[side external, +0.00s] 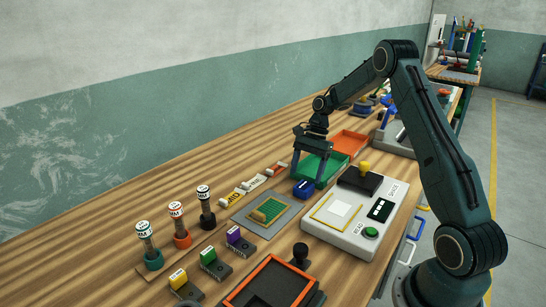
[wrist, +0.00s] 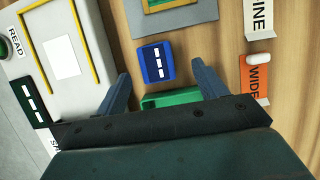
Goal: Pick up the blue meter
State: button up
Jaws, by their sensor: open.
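The blue meter (side external: 303,188) is a small blue block lying on the wooden table, just in front of the green tray (side external: 334,173). In the wrist view the blue meter (wrist: 170,62) shows a dark face with white marks, near the top middle. My gripper (side external: 309,171) is open above and close to it, fingers pointing down. In the wrist view my gripper (wrist: 160,72) has its two fingers apart, one on each side of the meter in the picture. The meter appears between them with clear space on both sides, and nothing is held.
A white reader panel (side external: 345,238) with a green button stands to the right of the meter. A grey board with a green grid (side external: 268,212) lies to the left. Labelled blocks (side external: 253,183) lie behind, and an orange tray (side external: 352,143) sits beyond the green one.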

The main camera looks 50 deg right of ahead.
aim_at(304, 185)
jog(key=shift+s+x, duration=0.15)
jog(key=shift+x, duration=1.15)
jog(key=shift+s+x, duration=0.1)
jog(key=shift+x, duration=1.15)
jog(key=c, duration=1.1)
jog(key=shift+c, duration=0.2)
jog(key=shift+r, duration=0.2)
notch_tip(304, 185, up, 20)
jog(key=shift+f, duration=0.2)
jog(key=shift+a, duration=0.15)
